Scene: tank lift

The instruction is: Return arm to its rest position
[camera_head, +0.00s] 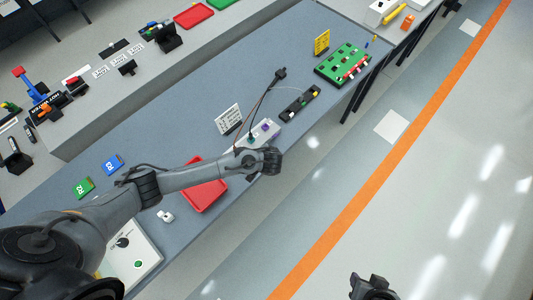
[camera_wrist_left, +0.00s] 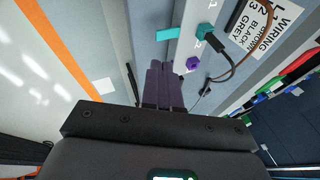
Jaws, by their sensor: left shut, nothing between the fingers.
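My left arm reaches across the blue-grey bench in the head view, and its wrist end hangs over the bench's front edge beside a grey terminal box (camera_head: 262,134). The left gripper (camera_wrist_left: 157,66) shows in the left wrist view with its dark fingers shut together and nothing between them. Its fingertips point toward the box, which carries a teal plug (camera_wrist_left: 206,30) with a black cable and a purple knob (camera_wrist_left: 193,64). I cannot tell how far the fingertips are from it. Part of my right arm's end (camera_head: 371,288) shows at the bottom edge; its fingers are not clear.
A wiring card (camera_head: 228,120) stands behind the box, with thin cables looping above. A red tray (camera_head: 207,198) lies under my left forearm. A black connector strip (camera_head: 299,104) and a green board (camera_head: 342,64) lie farther right. The floor beyond the orange line (camera_head: 385,154) is clear.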

